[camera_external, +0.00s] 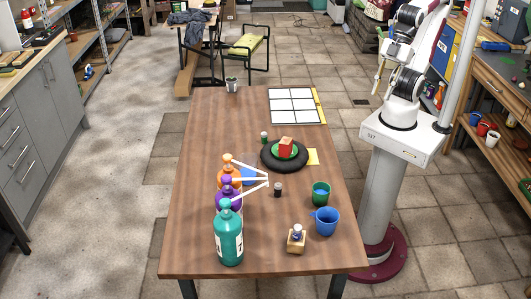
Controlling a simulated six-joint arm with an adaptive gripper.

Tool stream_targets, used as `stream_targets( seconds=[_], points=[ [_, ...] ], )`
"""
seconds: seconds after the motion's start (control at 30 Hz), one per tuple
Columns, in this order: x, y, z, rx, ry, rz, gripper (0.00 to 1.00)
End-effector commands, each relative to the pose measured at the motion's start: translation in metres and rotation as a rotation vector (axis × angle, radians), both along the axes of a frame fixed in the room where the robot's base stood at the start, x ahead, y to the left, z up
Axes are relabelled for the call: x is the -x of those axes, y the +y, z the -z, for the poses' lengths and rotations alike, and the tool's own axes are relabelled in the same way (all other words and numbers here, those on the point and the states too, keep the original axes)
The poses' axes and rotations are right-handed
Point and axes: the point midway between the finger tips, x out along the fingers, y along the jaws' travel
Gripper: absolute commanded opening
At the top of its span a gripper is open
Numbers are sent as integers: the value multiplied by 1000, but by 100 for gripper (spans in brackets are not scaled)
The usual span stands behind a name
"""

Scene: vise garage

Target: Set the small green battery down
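A small green cylinder (264,137), which looks like the small green battery, stands upright on the wooden table (220,115), behind and left of a black ring (268,159). A small dark cylinder (278,190) with a lighter top stands in front of the ring. My gripper (377,88) is up by my arm, right of the table and well apart from both cylinders. Its fingers are too small to tell whether they are open or shut, and I see nothing held in it.
A red block (286,147) sits on something green within the ring. A white grid board (293,106) lies behind.

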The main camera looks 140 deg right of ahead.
Motion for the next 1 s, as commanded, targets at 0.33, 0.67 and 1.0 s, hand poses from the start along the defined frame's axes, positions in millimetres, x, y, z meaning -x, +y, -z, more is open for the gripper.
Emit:
stream_targets(
  seconds=[0.33, 0.67, 1.0],
  points=[
    [3, 2, 1, 1, -4, -8, 24],
    [2, 1, 1, 1, -5, -5, 22],
    [-32, -35, -5, 80, -47, 61, 22]
  ],
)
